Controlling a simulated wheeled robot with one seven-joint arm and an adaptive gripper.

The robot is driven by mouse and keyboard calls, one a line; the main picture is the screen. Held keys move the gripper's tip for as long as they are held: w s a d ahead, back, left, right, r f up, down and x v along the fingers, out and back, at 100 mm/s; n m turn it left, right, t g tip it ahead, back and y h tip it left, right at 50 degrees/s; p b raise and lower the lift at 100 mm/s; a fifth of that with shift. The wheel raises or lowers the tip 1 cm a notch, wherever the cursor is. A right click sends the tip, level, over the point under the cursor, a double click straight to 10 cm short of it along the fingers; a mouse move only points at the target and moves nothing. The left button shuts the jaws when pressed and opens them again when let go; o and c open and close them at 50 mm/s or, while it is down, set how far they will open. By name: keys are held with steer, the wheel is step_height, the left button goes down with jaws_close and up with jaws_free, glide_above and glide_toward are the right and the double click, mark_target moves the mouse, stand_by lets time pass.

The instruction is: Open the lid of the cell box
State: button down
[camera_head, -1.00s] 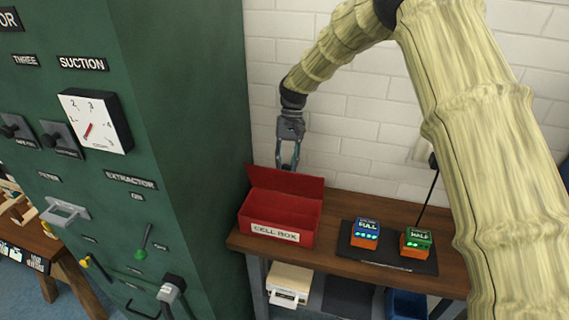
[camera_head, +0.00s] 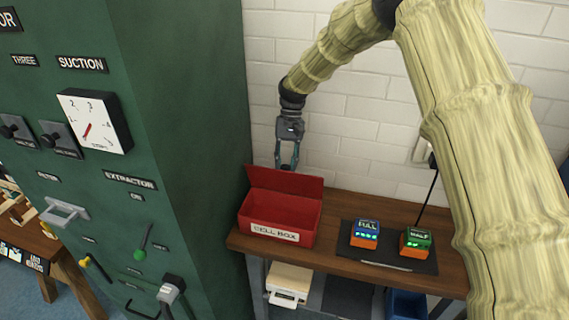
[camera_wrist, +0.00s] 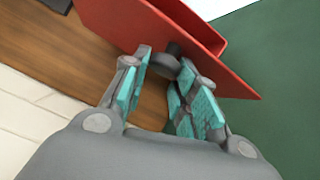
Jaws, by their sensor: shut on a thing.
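The red cell box (camera_head: 308,230) stands at the left end of the wooden table, with its name label on the front. Its lid (camera_head: 285,181) is raised along the back edge, tilted up, and the box is open at the top. My gripper (camera_head: 287,165) is behind the top of the lid, pointing down. In the wrist view, a dark round knob (camera_wrist: 172,50) on the lid (camera_wrist: 130,22) sits between the fingertips, and my gripper is shut on it. In the head view the lid hides the knob.
A blue FULL cell (camera_head: 366,233) and a green HALF cell (camera_head: 416,241) stand on a dark mat (camera_head: 392,259) to the right. A green cabinet (camera_head: 205,190) rises close on the left. A white brick wall (camera_head: 350,130) is behind the table (camera_head: 333,203).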

steer(key=c, duration=1.4)
jaws_free()
steer(key=shift+s+d+f, duration=0.2)
steer(key=shift+d+f, duration=0.2)
steer(key=shift+f, duration=0.1)
steer(key=shift+o, duration=1.3)
steer(key=shift+d, duration=0.1)
steer(key=shift+w+d, duration=0.1)
steer(key=shift+w, duration=0.1)
steer(key=a+v, duration=0.1)
steer(key=v, duration=0.6)
steer(key=shift+r, duration=0.45)
steer(key=shift+w+d, duration=0.1)
steer(key=shift+w, duration=0.05)
